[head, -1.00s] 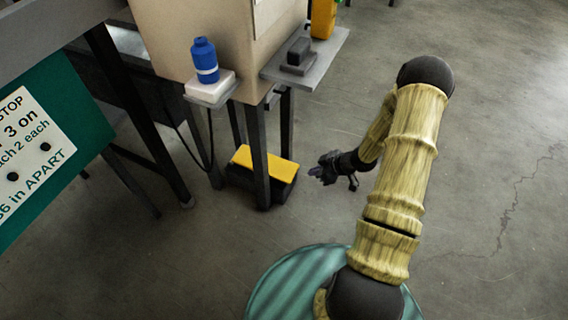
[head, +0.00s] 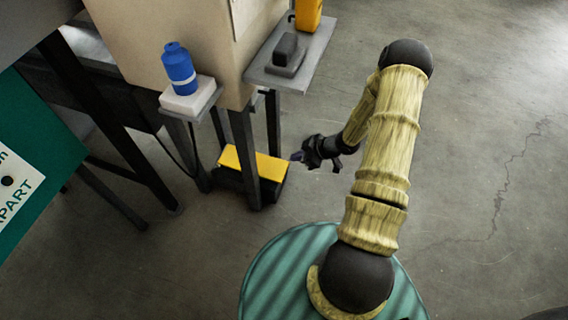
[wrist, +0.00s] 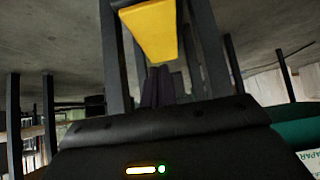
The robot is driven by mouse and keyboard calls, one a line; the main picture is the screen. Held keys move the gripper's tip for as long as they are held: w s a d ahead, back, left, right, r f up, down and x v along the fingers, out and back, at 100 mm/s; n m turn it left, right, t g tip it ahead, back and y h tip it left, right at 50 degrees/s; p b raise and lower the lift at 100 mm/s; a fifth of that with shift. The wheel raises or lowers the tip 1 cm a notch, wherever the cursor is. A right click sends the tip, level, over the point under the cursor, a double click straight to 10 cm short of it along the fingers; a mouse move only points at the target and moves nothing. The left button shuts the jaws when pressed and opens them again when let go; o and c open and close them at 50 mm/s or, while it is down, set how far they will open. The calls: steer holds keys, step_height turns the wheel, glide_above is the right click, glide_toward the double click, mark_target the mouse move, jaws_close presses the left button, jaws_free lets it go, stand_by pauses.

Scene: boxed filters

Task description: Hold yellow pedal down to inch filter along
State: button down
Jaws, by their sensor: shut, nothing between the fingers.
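The yellow pedal (head: 256,162) is a flat yellow plate on a dark base on the floor, behind a table leg in the head view. It also shows in the wrist view as a yellow plate (wrist: 150,30) at the top middle. My gripper (head: 298,156) is shut and empty, just right of the pedal in the head view. Its dark fingers show in the wrist view (wrist: 158,85), pointing toward the pedal. I see no clear contact between fingertips and pedal. No filter can be made out.
Dark table legs (head: 243,150) stand in front of and around the pedal. Above are a beige cabinet (head: 170,50), a blue bottle (head: 179,68) on a white block, and a grey shelf (head: 306,62). Floor at right is clear.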

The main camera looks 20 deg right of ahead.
steer(key=b, duration=0.6)
glide_above(272, 169)
steer(key=s+d, duration=0.2)
steer(key=d, duration=0.1)
steer(key=f, duration=0.7)
steer(key=shift+w+a+f, duration=0.2)
steer(key=shift+a, duration=0.05)
step_height(272, 169, down, 2)
steer(key=shift+f+b, duration=0.1)
steer(key=shift+b, duration=0.85)
steer(key=shift+f+b, duration=0.55)
steer(key=shift+f, duration=0.15)
